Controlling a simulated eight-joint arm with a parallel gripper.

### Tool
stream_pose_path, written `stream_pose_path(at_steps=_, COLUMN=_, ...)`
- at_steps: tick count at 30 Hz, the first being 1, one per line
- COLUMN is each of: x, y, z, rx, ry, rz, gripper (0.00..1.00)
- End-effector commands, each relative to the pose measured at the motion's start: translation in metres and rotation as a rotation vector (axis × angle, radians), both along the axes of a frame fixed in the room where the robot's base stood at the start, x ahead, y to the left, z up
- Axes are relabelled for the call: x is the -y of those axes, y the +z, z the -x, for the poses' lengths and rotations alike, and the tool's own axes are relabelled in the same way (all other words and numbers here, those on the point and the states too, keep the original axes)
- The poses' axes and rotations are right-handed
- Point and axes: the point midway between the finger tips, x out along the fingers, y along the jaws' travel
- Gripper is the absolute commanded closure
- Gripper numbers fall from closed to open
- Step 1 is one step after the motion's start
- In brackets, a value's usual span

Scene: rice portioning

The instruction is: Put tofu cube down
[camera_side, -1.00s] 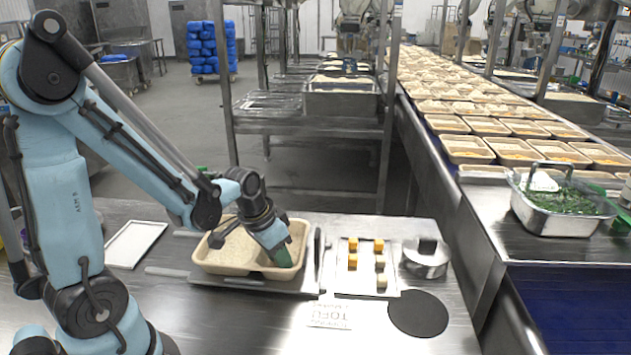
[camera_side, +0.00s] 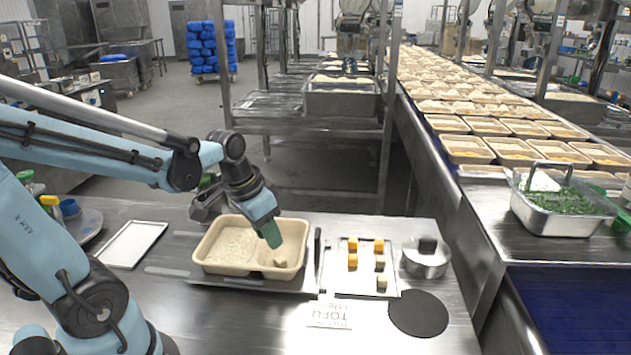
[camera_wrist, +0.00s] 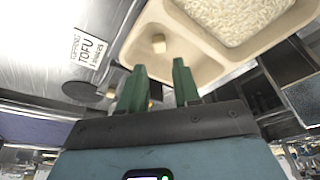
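A pale tofu cube (camera_side: 280,262) sits in the right compartment of the tan two-part tray (camera_side: 213,263). In the wrist view, the cube (camera_wrist: 158,44) rests on the bare floor of its compartment, apart from the fingers. My gripper (camera_side: 272,243) is above that compartment. The wrist view shows its green fingers (camera_wrist: 159,66) spread apart with nothing between them. White rice (camera_wrist: 235,15) lies in the other compartment, which is on the left in the side view (camera_side: 236,244).
A round metal container (camera_side: 426,262), a black disc (camera_side: 418,314) and a TOFU label (camera_side: 329,315) are close by. An empty white tray (camera_side: 130,244) lies left.

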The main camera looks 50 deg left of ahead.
Motion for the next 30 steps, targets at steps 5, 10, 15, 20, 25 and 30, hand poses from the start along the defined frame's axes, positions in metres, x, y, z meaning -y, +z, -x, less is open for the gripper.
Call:
stream_pose_path(at_steps=5, x=0.000, y=0.021, z=0.007, rx=0.000, ry=0.000, rz=0.000, gripper=0.68)
stream_pose_path(at_steps=10, x=0.000, y=0.037, z=0.012, rx=0.000, ry=0.001, rz=0.000, gripper=0.68)
stream_pose_path(at_steps=15, x=0.000, y=0.046, z=0.015, rx=0.000, ry=0.001, rz=0.000, gripper=0.68)
stream_pose_path(at_steps=20, x=0.016, y=0.046, z=0.013, rx=0.056, ry=-0.006, rz=-0.017, gripper=0.68)
stream_pose_path(at_steps=25, x=0.054, y=0.042, z=0.009, rx=0.215, ry=-0.010, rz=-0.027, gripper=0.68)
stream_pose_path(at_steps=30, x=0.073, y=0.041, z=0.007, rx=0.313, ry=-0.010, rz=-0.009, gripper=0.68)
